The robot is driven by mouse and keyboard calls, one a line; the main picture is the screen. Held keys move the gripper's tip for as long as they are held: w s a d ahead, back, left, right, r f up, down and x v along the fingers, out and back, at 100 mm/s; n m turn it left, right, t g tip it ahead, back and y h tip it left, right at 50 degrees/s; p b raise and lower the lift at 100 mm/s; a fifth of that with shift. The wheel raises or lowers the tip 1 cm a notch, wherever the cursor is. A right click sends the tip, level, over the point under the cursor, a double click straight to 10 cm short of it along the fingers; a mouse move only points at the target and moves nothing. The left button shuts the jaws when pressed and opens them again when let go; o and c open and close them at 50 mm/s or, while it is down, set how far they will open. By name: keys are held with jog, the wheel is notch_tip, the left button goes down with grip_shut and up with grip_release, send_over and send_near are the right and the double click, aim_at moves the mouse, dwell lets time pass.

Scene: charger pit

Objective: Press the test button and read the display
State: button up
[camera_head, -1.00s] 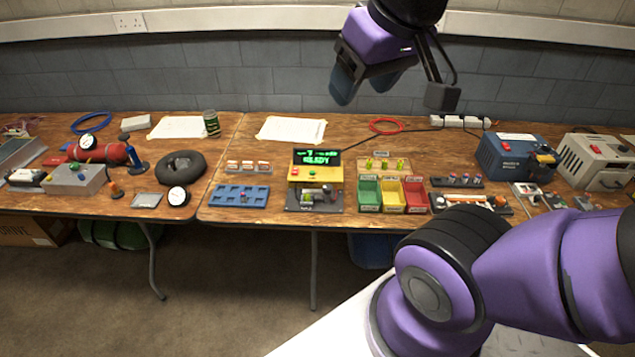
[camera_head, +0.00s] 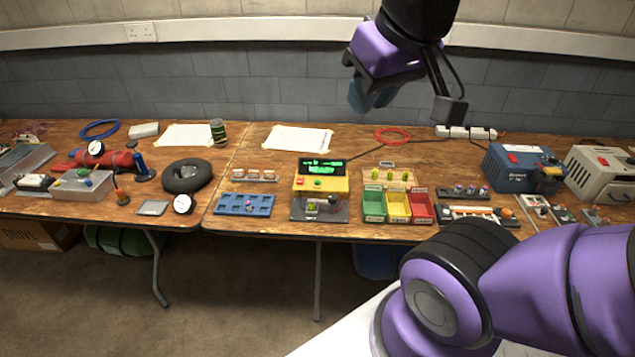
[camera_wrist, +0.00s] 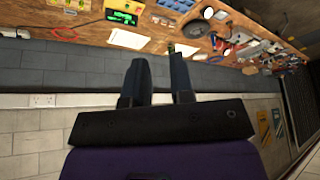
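A test unit stands at the front middle of the table in the head view. It has a yellow box (camera_head: 341,186) with a green button (camera_head: 318,184) and a red knob or button. A black display (camera_head: 320,167) with green lit text sits behind the box; the text is too small to read surely. The display also shows in the wrist view (camera_wrist: 122,18), turned over at the top. My gripper (camera_head: 372,98) is above and behind the table, near the wall, well apart from the unit. In the wrist view its two dark fingers (camera_wrist: 159,72) are apart, with nothing between them.
Green, yellow and red bins (camera_head: 397,219) stand right of the unit, and a blue tray (camera_head: 232,206) stands to its left. A blue power box (camera_head: 510,165) is farther right. White paper (camera_head: 298,139) lies behind the unit. The air above the unit is clear.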

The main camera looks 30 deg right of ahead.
grip_shut()
dwell(1.4)
